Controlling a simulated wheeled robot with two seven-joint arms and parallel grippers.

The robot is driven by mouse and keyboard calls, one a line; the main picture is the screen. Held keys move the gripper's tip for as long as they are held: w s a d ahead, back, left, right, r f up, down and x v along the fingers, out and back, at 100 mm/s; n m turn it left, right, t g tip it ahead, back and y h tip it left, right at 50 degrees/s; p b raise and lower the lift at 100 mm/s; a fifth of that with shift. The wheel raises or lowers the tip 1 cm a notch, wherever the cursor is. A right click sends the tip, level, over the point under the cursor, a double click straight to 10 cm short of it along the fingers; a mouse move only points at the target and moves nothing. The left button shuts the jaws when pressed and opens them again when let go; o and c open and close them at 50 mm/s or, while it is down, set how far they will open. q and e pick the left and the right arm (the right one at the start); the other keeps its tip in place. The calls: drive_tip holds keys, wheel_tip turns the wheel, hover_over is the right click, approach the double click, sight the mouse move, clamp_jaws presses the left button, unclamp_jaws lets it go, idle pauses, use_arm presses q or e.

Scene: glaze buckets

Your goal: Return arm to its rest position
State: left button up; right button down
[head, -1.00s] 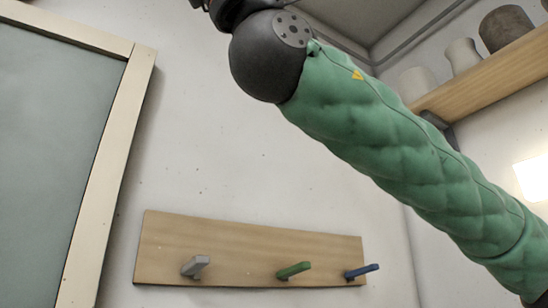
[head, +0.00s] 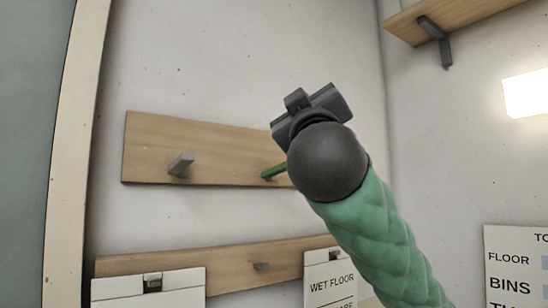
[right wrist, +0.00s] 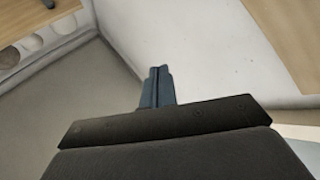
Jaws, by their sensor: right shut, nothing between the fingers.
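My right arm, in a green padded sleeve, rises from the bottom right of the head view. Its dark round wrist and my right gripper (head: 297,100) stand in front of the wooden peg board on the wall. In the right wrist view the gripper (right wrist: 157,72) is shut, its two fingers side by side with nothing between them. It points toward bare wall and a corner. My left gripper is not in view.
The upper peg board (head: 150,150) has a grey peg (head: 181,164) and a green peg (head: 272,172). A lower board (head: 225,268) holds white signs, one reading WET FLOOR (head: 331,283). A shelf (head: 455,18) is at the upper right. A framed panel (head: 70,150) stands at left.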

drive_tip(key=w+d+f+m+g, duration=0.1)
drive_tip(key=w+f+g, duration=0.25)
drive_tip(key=f, duration=0.65)
drive_tip(key=w+d+f+g, duration=0.15)
drive_tip(key=w+f, duration=0.25)
drive_tip(key=f, duration=0.6)
drive_tip(key=w+d+f+m+g, duration=0.1)
drive_tip(key=w+f+g, duration=0.25)
drive_tip(key=f, duration=0.65)
drive_tip(key=s+d+f+m+g, duration=0.1)
drive_tip(key=d+f+g, duration=0.1)
drive_tip(key=f, duration=1.3)
drive_tip(key=s+d+f+m+g, duration=0.1)
drive_tip(key=f+g, duration=0.2)
drive_tip(key=f, duration=1.2)
drive_tip(key=s+d+f+g, duration=0.1)
drive_tip(key=s+f+g, duration=0.1)
drive_tip(key=s+f, duration=0.45)
drive_tip(key=s+d+f+m+g, duration=0.1)
drive_tip(key=s+f, duration=0.2)
drive_tip(key=f, duration=0.7)
drive_tip(key=s+d+f+g, duration=0.1)
drive_tip(key=s+f+g, duration=0.1)
drive_tip(key=s+f, duration=0.5)
drive_tip(key=s+f+g, duration=0.5)
drive_tip(key=s+f, duration=1.2)
drive_tip(key=s, duration=0.2)
drive_tip(key=shift+a+m, duration=0.2)
drive_tip(key=shift+m, duration=0.2)
drive_tip(key=shift+s, duration=0.1)
